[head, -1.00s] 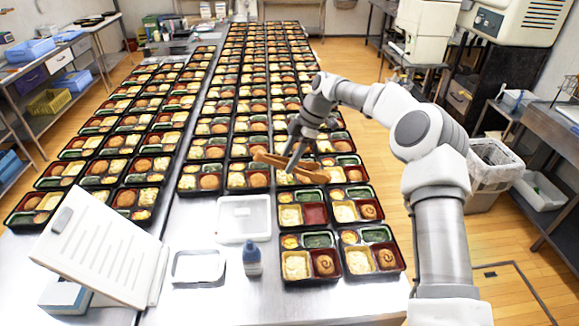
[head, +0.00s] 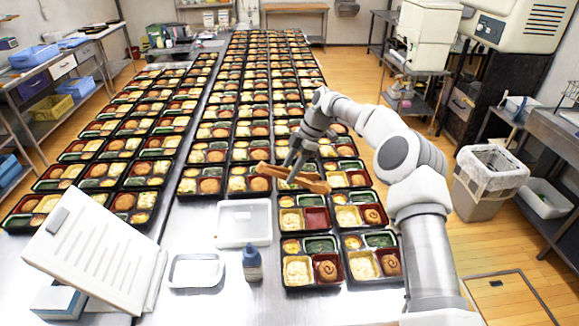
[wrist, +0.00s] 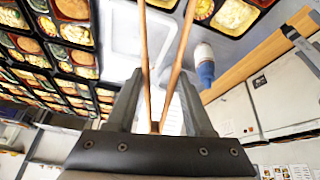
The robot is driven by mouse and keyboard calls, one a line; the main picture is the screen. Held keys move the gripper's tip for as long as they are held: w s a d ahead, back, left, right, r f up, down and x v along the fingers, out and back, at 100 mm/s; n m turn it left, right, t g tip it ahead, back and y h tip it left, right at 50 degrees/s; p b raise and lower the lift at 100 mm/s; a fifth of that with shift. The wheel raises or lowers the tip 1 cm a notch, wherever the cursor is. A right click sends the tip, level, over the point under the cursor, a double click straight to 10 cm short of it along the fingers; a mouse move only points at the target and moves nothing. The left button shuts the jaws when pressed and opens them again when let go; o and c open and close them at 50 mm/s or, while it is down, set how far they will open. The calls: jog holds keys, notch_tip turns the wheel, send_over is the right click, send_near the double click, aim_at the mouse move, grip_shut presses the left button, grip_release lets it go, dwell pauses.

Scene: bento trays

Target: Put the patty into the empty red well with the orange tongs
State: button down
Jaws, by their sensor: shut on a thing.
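My gripper (head: 297,163) is shut on the orange tongs (head: 293,178) and holds them over the near end of the right tray rows. In the wrist view the two tong arms (wrist: 143,60) reach away from my gripper (wrist: 160,125) and spread apart, with nothing visible between them. The empty red well (head: 316,218) is in a black bento tray (head: 303,234), just below the tongs in the head view. Brown round patties sit in the red wells of nearby trays, one at the front (head: 327,270). I cannot tell a separate loose patty.
A tilted white board (head: 97,250) stands at front left. Filled bento trays cover most of the table.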

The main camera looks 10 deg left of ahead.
notch_tip(320, 180, down, 12)
jog(key=b, duration=0.7)
jog(key=shift+f+b, duration=0.2)
jog(key=shift+b, duration=0.3)
dwell(0.4)
jog(key=shift+f+b, duration=0.85)
jog(key=shift+f, duration=0.55)
jog(key=c, duration=0.7)
grip_release()
